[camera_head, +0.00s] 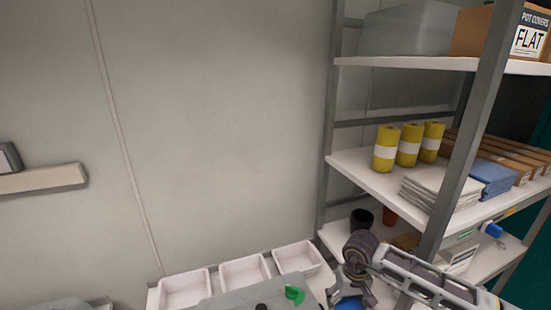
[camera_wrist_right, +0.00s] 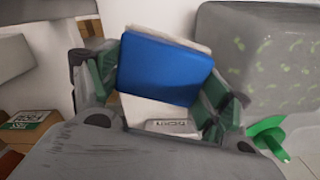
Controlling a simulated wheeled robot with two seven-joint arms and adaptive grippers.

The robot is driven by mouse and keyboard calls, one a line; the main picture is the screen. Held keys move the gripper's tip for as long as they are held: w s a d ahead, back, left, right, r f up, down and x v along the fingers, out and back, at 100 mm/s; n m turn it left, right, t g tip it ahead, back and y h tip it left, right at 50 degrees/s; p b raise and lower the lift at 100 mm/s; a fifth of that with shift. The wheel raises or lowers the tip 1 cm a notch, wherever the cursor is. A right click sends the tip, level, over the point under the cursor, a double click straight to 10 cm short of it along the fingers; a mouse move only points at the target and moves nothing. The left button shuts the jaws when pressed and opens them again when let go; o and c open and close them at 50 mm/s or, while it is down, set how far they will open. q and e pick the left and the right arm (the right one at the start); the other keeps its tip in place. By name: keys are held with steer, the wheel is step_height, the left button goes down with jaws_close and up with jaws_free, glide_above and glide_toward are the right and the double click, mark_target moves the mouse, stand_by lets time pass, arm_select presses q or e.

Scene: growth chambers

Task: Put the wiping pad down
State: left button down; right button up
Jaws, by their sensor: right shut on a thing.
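The wiping pad (camera_wrist_right: 165,68) is a blue block with a pale layer along its far edge. It fills the middle of the right wrist view. My right gripper (camera_wrist_right: 168,88) is shut on it, with dark green fingers at its left and right sides. In the head view my right gripper (camera_head: 352,296) is low at the bottom edge, right of the white trays, and a bit of blue shows there. I cannot tell how far the pad is above a surface. My left gripper is not in view.
A grey box-like thing with green specks (camera_wrist_right: 262,45) and a green part (camera_wrist_right: 268,134) are close right of the pad. White trays (camera_head: 243,272) line the wall. The shelf rack (camera_head: 390,187) at right holds yellow rolls (camera_head: 408,146), folded cloths and boxes.

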mark_target(353, 298)
steer(key=shift+m, duration=0.3)
steer(key=shift+w+f+m+b, duration=0.1)
steer(key=shift+w+m+b, duration=0.1)
steer(key=shift+m, duration=0.35)
steer(key=shift+w+f+m+b, duration=0.1)
steer(key=shift+m+b, duration=0.05)
steer(key=shift+m, duration=0.4)
steer(key=m, duration=0.3)
steer(key=shift+w+d+f+m+b, duration=0.2)
steer(key=shift+m+b, duration=0.1)
steer(key=shift+b, duration=0.1)
steer(key=m, duration=0.3)
steer(key=m+b, duration=0.1)
steer(key=m, duration=0.1)
steer(key=shift+w+d+f, duration=0.25)
steer(key=shift+d+f, duration=0.05)
steer(key=shift+d, duration=0.05)
steer(key=m, duration=0.2)
steer(key=m+b, duration=0.1)
steer(key=m, duration=0.1)
steer(key=d+f+m, duration=0.1)
steer(key=shift+w+d+m, duration=0.1)
steer(key=shift+w+m, duration=0.05)
steer(key=shift+m, duration=0.25)
steer(key=m, duration=0.2)
steer(key=d+f+m+b, duration=0.1)
steer(key=m, duration=0.2)
steer(key=shift+d+f+m, duration=0.15)
steer(key=shift+d+m, duration=0.2)
steer(key=shift+m, duration=0.05)
